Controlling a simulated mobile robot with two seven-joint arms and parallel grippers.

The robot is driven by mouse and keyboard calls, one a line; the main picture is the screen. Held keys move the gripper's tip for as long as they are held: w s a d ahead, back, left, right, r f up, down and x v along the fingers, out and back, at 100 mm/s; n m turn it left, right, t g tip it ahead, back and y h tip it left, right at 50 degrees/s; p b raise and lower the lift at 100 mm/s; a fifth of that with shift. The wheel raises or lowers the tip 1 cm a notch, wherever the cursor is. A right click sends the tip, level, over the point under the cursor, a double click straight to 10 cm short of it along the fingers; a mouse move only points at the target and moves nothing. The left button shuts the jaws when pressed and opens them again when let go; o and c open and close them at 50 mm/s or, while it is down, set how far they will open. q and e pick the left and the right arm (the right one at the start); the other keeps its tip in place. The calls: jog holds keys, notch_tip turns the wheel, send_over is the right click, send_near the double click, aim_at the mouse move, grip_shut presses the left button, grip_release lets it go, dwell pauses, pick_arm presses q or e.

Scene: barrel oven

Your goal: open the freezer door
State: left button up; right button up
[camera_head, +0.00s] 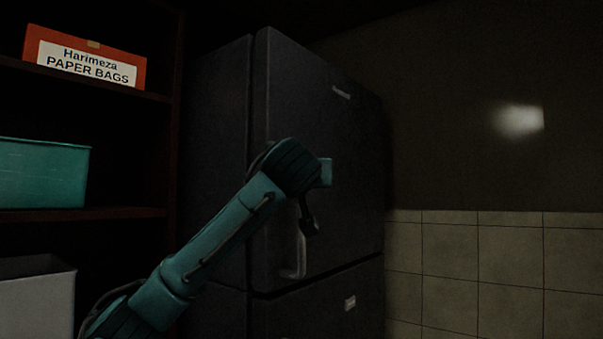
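A dark grey fridge-freezer stands in the middle of the head view. Its upper door (340,130) looks shut, and its pale vertical handle (301,253) is low on the door's left side. My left arm reaches in from the lower left and crosses in front of the door. My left gripper (309,226) points down at the upper part of the handle. The wrist and the dark finger hide the handle's top, so I cannot tell whether they touch or whether the fingers are open. My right gripper is out of view.
A lower door (330,308) with a small label sits below a seam. Dark shelves at the left hold an orange paper-bags box (84,59), a teal bin (42,173) and a whitish bin (36,297). A half-tiled wall (490,260) stands at the right.

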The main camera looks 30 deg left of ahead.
pick_arm(q)
jog(key=shift+c, duration=0.6)
grip_shut()
